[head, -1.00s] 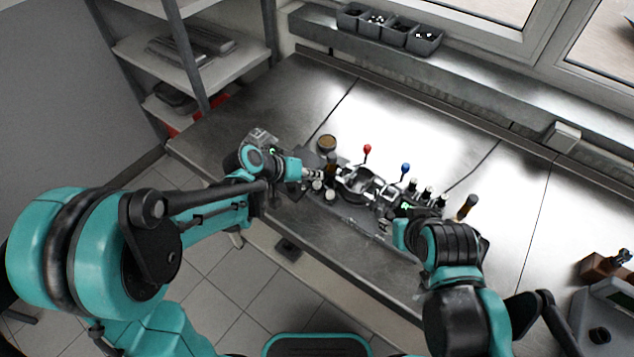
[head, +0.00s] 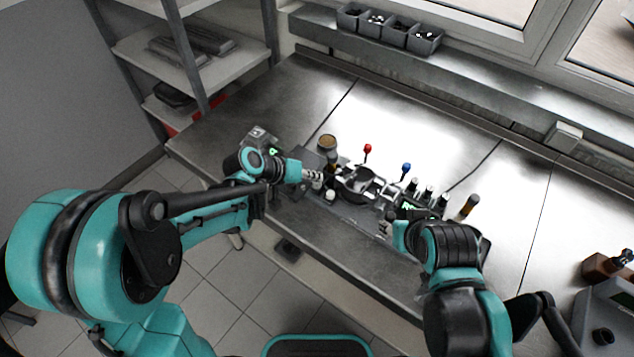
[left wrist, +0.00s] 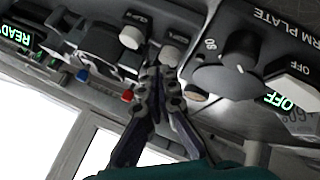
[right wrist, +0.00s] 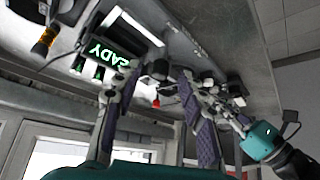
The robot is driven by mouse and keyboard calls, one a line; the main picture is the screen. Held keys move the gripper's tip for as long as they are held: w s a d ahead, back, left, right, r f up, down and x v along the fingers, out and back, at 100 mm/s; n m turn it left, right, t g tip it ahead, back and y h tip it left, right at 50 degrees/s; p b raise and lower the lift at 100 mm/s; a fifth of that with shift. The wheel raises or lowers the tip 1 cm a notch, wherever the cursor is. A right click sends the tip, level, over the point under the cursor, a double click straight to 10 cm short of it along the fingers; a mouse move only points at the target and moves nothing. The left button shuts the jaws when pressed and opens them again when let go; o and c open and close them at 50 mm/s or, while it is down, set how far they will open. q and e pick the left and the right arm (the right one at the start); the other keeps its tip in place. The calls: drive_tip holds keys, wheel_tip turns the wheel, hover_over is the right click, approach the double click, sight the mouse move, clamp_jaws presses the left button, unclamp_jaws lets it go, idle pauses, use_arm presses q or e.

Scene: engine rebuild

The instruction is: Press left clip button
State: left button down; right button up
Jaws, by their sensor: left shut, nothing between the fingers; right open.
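Two white round clip buttons sit on the grey fixture panel. In the left wrist view, one (left wrist: 132,36) has a partly legible "CLIP" label, and the other (left wrist: 171,54) is just right of it. I cannot tell which is the left clip button. My left gripper (left wrist: 160,72) is shut and empty, its tips at the second button; contact is unclear. In the head view this gripper (head: 322,178) is over the left part of the fixture, beside a white button (head: 329,195). My right gripper (right wrist: 158,78) is open at the fixture's right part, near a green READY display (right wrist: 105,55).
A dark dial (left wrist: 238,66) and a green OFF display (left wrist: 280,101) are right of the left fingers. Red (head: 367,148) and blue (head: 406,167) ball-topped levers stand behind the fixture. The steel bench behind is clear.

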sight(314, 184)
use_arm(q)
drive_tip(key=shift+f+b, duration=0.4)
drive_tip(key=shift+f, duration=0.05)
idle(0.3)
drive_tip(key=shift+r, duration=0.1)
drive_tip(key=shift+r+p, duration=0.7)
drive_tip(key=shift+r, duration=0.1)
wheel_tip(314, 184, up, 5)
drive_tip(key=p, duration=0.4)
idle(0.4)
idle(0.5)
